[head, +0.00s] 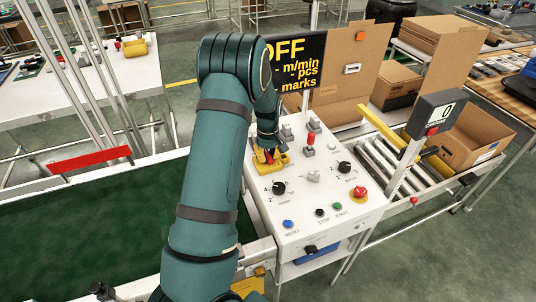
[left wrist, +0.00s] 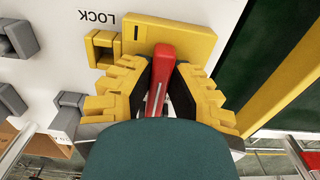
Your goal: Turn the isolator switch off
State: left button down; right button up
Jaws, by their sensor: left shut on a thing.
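The isolator switch has a yellow base (head: 284,158) at the far left of the white control panel. In the left wrist view its yellow plate (left wrist: 185,38) carries a red handle (left wrist: 164,60). My left gripper (head: 268,153) reaches down over the switch, and its arm hides part of the panel. In the left wrist view the yellow toothed fingers of my left gripper (left wrist: 160,90) stand on both sides of the red handle and are shut on it. The word LOCK is printed beside a small yellow hasp (left wrist: 103,48). My right gripper is not in view.
The panel (head: 318,190) also has black knobs, a red-handled lever (head: 310,142), a red emergency button (head: 360,192) and several push buttons. A dark display (head: 300,65) behind reads OFF. A green conveyor belt (head: 80,225) lies left, a roller track with cardboard boxes right.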

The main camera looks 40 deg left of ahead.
aim_at(268, 154)
pick_arm(q)
jog(key=shift+s+f, duration=0.1)
jog(key=c, duration=0.9)
grip_release()
notch_tip(268, 154, up, 12)
